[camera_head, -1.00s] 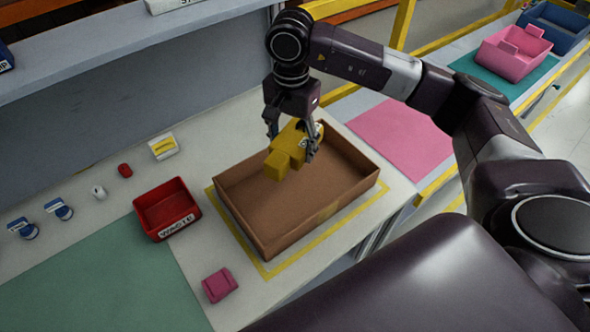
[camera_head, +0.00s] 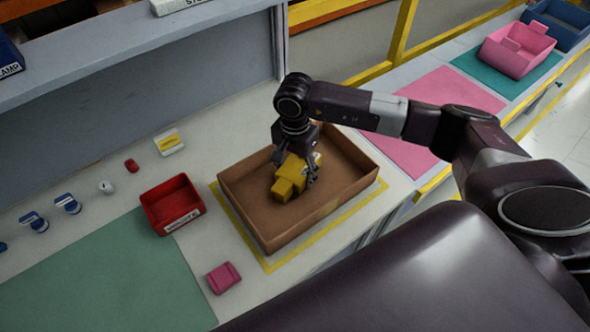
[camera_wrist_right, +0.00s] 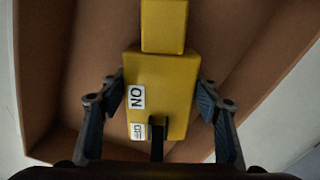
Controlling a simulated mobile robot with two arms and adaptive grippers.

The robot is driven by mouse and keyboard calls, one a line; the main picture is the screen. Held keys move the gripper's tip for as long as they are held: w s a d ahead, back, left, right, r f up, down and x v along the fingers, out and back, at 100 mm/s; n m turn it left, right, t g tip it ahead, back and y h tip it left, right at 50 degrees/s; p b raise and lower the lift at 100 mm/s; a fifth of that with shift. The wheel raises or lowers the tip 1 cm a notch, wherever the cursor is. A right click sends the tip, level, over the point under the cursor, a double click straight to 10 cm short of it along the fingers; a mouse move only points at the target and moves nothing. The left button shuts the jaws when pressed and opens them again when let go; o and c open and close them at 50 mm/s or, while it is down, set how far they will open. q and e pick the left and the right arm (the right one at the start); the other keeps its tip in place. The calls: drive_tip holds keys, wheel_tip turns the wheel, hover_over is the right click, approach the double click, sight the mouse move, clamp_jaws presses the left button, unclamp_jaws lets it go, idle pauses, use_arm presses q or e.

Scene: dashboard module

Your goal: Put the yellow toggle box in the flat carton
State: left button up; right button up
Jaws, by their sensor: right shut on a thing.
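The yellow toggle box (camera_head: 289,184) is inside the flat carton (camera_head: 318,214), low over its floor. I cannot tell whether it touches the floor. My right gripper (camera_head: 296,174) reaches down into the carton and is shut on the box. In the right wrist view the box (camera_wrist_right: 163,85) lies between the two fingers of the gripper (camera_wrist_right: 160,110), with ON and OFF labels and a dark toggle facing the camera. The carton (camera_wrist_right: 95,50) is brown, open at the top and empty apart from the box. My left gripper is not in view.
A red bin (camera_head: 172,203) stands left of the carton, and a magenta block (camera_head: 223,277) lies in front. A yellow-and-white part (camera_head: 169,142), a small red part (camera_head: 131,165) and several small parts lie further left. A pink mat (camera_head: 400,148) lies at the right.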

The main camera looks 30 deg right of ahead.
sight(295, 169)
drive_tip(key=shift+f, duration=0.2)
drive_tip(key=o, duration=1.3)
drive_tip(key=shift+r, duration=0.1)
drive_tip(key=shift+r, duration=0.1)
wheel_tip(295, 169, up, 11)
drive_tip(key=b, duration=0.3)
drive_tip(key=shift+w+b, duration=0.1)
drive_tip(key=shift+b, duration=0.25)
drive_tip(key=shift+r, duration=0.55)
